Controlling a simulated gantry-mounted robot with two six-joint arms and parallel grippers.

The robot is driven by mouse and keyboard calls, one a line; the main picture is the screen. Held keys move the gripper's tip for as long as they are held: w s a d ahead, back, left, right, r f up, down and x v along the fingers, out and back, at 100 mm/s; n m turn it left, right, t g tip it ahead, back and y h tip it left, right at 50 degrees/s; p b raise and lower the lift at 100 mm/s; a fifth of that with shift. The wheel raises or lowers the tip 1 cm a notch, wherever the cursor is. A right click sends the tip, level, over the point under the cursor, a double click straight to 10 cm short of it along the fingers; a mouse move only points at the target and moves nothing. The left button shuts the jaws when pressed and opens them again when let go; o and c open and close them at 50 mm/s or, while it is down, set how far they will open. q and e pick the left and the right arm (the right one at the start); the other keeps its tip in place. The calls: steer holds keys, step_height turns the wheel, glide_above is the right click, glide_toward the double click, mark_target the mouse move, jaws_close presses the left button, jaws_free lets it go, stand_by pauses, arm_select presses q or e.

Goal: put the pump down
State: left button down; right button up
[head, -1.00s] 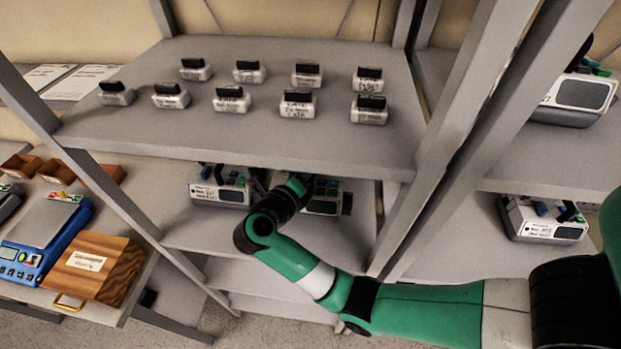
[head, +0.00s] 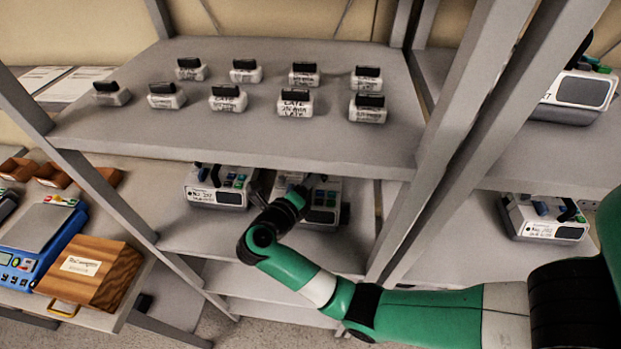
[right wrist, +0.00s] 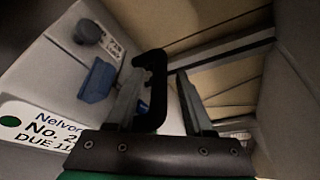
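A white and grey pump (head: 325,214) with coloured buttons sits on the second shelf, partly hidden by my right gripper (head: 311,183). In the right wrist view, the pump's label (right wrist: 42,130) is at the left, with a blue part (right wrist: 98,82) and a round dark knob beside it. A black handle (right wrist: 155,88) stands between my right fingers, close to the left one. A gap shows between the handle and the right finger, so the gripper looks open around it. My left gripper is not in view.
Another pump (head: 217,187) stands just left on the same shelf. The shelf above (head: 230,140) holds several small labelled white blocks with black tops. Shelf posts stand on both sides. More pumps (head: 545,218) are on the right rack. A blue scale (head: 40,240) and wooden box (head: 92,272) are at left.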

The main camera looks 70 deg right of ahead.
steer(key=shift+r, duration=0.2)
steer(key=v, duration=1.2)
